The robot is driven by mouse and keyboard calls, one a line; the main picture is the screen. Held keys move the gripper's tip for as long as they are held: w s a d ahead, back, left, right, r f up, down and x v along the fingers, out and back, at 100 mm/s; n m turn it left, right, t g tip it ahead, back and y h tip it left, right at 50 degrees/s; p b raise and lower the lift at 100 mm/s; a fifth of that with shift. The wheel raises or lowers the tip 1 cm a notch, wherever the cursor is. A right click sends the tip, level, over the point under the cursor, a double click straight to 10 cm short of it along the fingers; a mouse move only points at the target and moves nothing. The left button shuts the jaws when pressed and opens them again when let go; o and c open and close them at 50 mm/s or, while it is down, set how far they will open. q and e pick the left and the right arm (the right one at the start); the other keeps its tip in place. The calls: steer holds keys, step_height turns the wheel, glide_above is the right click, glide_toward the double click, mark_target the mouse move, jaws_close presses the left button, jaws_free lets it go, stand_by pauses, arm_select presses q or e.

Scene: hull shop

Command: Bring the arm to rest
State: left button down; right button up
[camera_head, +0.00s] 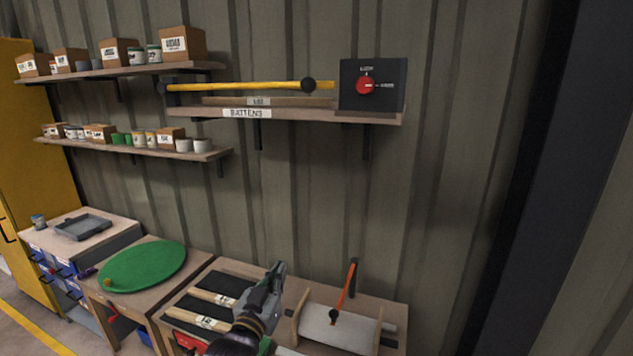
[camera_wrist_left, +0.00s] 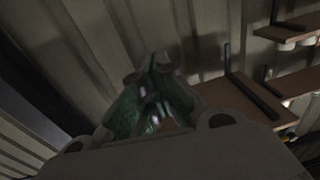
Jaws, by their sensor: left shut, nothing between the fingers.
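My left gripper (camera_head: 275,276) shows in the head view at the bottom centre, above the bench. It points up, with its fingers together and nothing between them. In the dark left wrist view the closed fingers (camera_wrist_left: 158,68) point toward the corrugated wall. My arm hides part of the bench below it. My right gripper shows in neither view.
Under the arm is a bench with a dark mat, wooden pieces (camera_head: 212,297) and a white roll (camera_head: 338,328) with an orange-handled tool (camera_head: 345,288). A green disc (camera_head: 142,266) lies left. A wall shelf (camera_head: 300,114) holds a yellow bar (camera_head: 240,86) and black switch box (camera_head: 386,85).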

arm_select(q)
steer(key=s+a+f+g+y, duration=0.1)
steer(key=s+a+f+g, duration=0.25)
steer(key=s+f, duration=0.3)
steer(key=s+a+f+n+g+y, duration=0.1)
steer(key=s+a+f+g, duration=0.3)
steer(key=f, duration=0.4)
steer(key=s+a+f+g+y, duration=0.1)
steer(key=s+a+f+g, duration=0.15)
steer(key=s+f, duration=0.45)
steer(key=s+a+f+g+y, duration=0.1)
steer(key=s+f+g, duration=0.1)
steer(key=s, duration=0.3)
steer(key=s+a+f+g+y, duration=0.1)
steer(key=s+a+g, duration=0.1)
steer(key=s, duration=0.3)
step_height(320, 180, down, 34)
steer(key=s+g, duration=0.2)
steer(key=s, duration=0.1)
steer(key=s+a+f, duration=0.2)
steer(key=s+f, duration=0.7)
steer(key=s, duration=0.2)
steer(key=s+a+f+g, duration=0.1)
steer(key=s+a+f, duration=0.1)
steer(key=s+f, duration=0.8)
steer(key=shift+s, duration=0.5)
steer(key=shift+f, duration=0.1)
